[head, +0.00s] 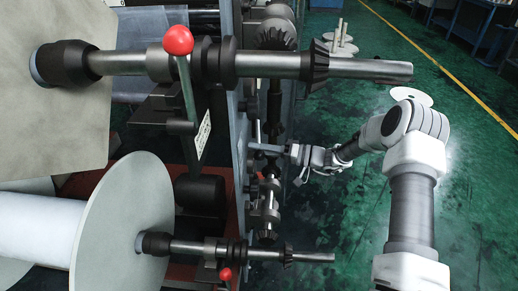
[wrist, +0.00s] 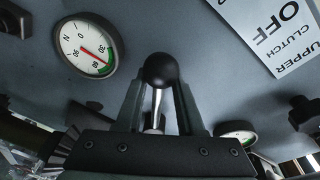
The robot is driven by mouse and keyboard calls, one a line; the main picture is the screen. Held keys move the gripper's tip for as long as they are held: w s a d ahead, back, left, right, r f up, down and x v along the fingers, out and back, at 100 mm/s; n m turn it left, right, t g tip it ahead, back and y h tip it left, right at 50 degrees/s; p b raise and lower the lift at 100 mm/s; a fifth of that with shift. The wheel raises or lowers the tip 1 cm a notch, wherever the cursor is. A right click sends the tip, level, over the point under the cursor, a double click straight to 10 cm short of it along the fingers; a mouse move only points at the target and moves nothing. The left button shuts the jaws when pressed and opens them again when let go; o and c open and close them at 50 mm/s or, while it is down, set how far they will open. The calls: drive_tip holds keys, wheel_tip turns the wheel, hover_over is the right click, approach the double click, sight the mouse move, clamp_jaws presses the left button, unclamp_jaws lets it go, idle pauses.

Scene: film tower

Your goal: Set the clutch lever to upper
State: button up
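The clutch lever (wrist: 160,72) has a black ball knob on a short metal stem and stands out from a grey panel in the wrist view. My gripper (wrist: 160,85) has one finger on each side of the knob, and the knob fills the gap between the fingertips. A white label (wrist: 278,35), upside down, reads UPPER, CLUTCH and OFF at the upper right. In the head view my gripper (head: 287,151) reaches left to the machine's side; the lever cannot be made out there.
A dial gauge (wrist: 87,46) is left of the lever; another gauge (wrist: 237,131) is lower right. A black knob (wrist: 305,112) is at the right. Red-knobbed levers and shafts, including the upper shaft (head: 350,68), stick out beside my arm. Green floor (head: 335,235) is open at right.

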clamp_jaws()
